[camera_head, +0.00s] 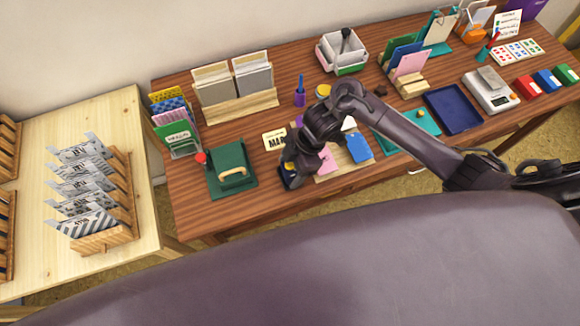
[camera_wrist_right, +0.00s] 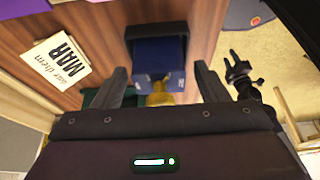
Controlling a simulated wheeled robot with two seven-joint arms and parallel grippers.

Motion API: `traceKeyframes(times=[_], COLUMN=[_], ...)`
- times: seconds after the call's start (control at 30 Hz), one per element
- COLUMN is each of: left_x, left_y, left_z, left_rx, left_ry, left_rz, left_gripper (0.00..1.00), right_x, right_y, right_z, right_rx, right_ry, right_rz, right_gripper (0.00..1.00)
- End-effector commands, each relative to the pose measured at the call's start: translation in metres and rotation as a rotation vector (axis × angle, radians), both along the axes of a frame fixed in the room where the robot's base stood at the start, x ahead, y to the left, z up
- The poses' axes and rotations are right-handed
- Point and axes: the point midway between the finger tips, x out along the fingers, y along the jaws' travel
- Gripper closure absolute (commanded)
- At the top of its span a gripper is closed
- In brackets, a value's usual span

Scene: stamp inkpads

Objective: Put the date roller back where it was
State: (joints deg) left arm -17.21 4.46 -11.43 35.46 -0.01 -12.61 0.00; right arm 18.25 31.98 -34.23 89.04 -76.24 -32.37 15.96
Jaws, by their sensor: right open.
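My right gripper (camera_wrist_right: 160,88) is open, with one finger on each side of a small yellow piece (camera_wrist_right: 160,98). This may be the handle of the date roller, but its lower part is hidden by my gripper body. The yellow piece is in front of an open blue inkpad (camera_wrist_right: 160,55) with a dark lid. In the head view my right gripper (camera_head: 297,168) is low over the table by this dark blue pad (camera_head: 289,180) and hides most of it. A dark claw-like part, probably my left gripper (camera_wrist_right: 240,72), shows at the right of the wrist view.
A green pad with a pale handle (camera_head: 233,178) lies to the left. A white lettered card (camera_head: 274,140) is behind my gripper. A blue card (camera_head: 358,148) and a pink card (camera_head: 328,160) lie to the right. A wooden letter rack (camera_head: 120,200) stands on the left table.

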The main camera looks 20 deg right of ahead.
Motion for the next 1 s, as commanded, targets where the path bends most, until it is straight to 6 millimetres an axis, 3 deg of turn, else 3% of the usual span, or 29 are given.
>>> traceKeyframes(times=[0.3, 0.5, 0.7, 1.0], left_x=[0.0, 0.0, 0.0, 0.001], left_y=[0.0, 0.001, 0.001, 0.001], left_z=[0.004, 0.01, 0.011, 0.011], left_rx=[0.0, 0.001, 0.001, 0.002], left_ry=[0.0, 0.0, 0.0, -0.001], left_rz=[-0.001, -0.002, -0.002, -0.002], left_gripper=[0.64, 0.64, 0.64, 0.64], right_x=[0.003, 0.003, 0.002, 0.002], right_y=[-0.027, -0.039, -0.044, -0.044], right_z=[0.063, 0.094, 0.105, 0.105], right_rx=[-0.006, -0.004, -0.002, -0.001], right_ry=[-0.007, -0.005, -0.002, -0.001], right_rz=[0.0, 0.0, -0.002, -0.001], right_gripper=[0.33, 0.33, 0.33, 0.33])
